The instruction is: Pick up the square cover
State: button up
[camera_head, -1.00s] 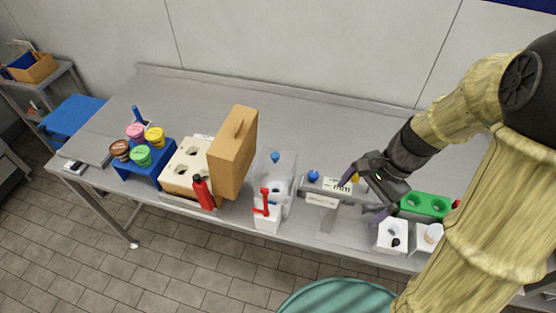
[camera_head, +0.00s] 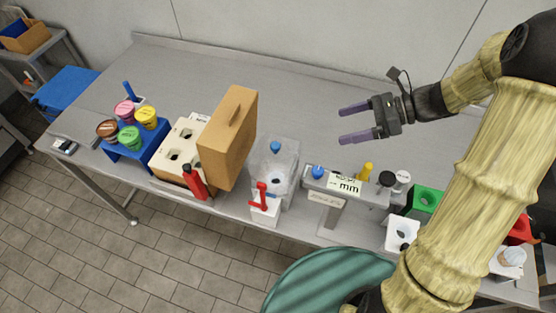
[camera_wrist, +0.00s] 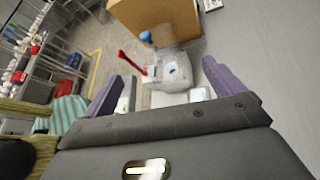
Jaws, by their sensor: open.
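A clear, box-shaped square cover (camera_head: 290,155) with a blue knob (camera_head: 275,147) stands over a white base near the table's front edge. In the wrist view the clear cover (camera_wrist: 163,36) and its blue knob (camera_wrist: 145,36) show ahead, between my finger directions. My gripper (camera_head: 340,125) is open and empty, raised above the table, to the right of the cover and apart from it. Its purple fingers point left. In the wrist view my gripper (camera_wrist: 163,70) has its fingers spread wide.
A tall brown panel with a handle (camera_head: 228,140) stands left of the cover, beside a cream holder (camera_head: 174,174) and red bottle (camera_head: 194,181). A red-handled white box (camera_head: 265,210) is in front. A grey labelled machine (camera_head: 345,190) is right. The table's back is clear.

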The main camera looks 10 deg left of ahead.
jog(key=p, duration=0.3)
send_near(283, 145)
jog(key=a+f, duration=0.1)
jog(key=a, duration=0.3)
jog(key=shift+s+a, duration=0.2)
jog(key=shift+s, duration=0.15)
jog(key=shift+s+a+f, duration=0.15)
jog(key=shift+a, duration=0.25)
jog(key=p+x, duration=0.2)
jog(key=x, duration=0.2)
jog(key=shift+a+f, duration=0.15)
jog(key=shift+f, duration=0.05)
jog(key=shift+s, duration=0.1)
jog(key=c, duration=1.4)
